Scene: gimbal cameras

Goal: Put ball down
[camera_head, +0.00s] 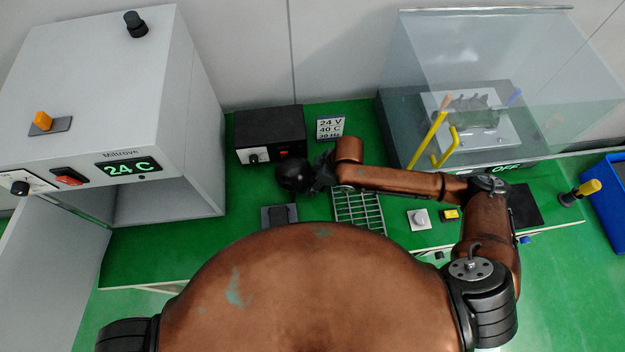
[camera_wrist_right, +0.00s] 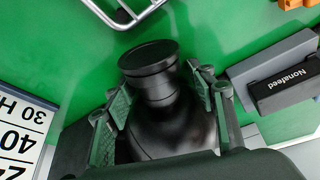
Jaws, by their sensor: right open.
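The ball is a glossy black sphere (camera_head: 292,175) on or just over the green worktop, in front of the black box. In the right wrist view, it is a dark round body with a flared neck and flat cap (camera_wrist_right: 150,60). My right gripper (camera_head: 318,174) is beside the ball, on its right in the head view. In the right wrist view, its open fingers (camera_wrist_right: 163,108) stand either side of the ball, whose lower part is hidden by the gripper body. I cannot tell whether the fingers touch it. My left gripper is in neither view.
A wire rack (camera_head: 360,212) and a dark block (camera_head: 279,215) lie in front. A grey cabinet (camera_head: 160,60) is left; a glass-hooded unit (camera_head: 490,60) with yellow handles is right.

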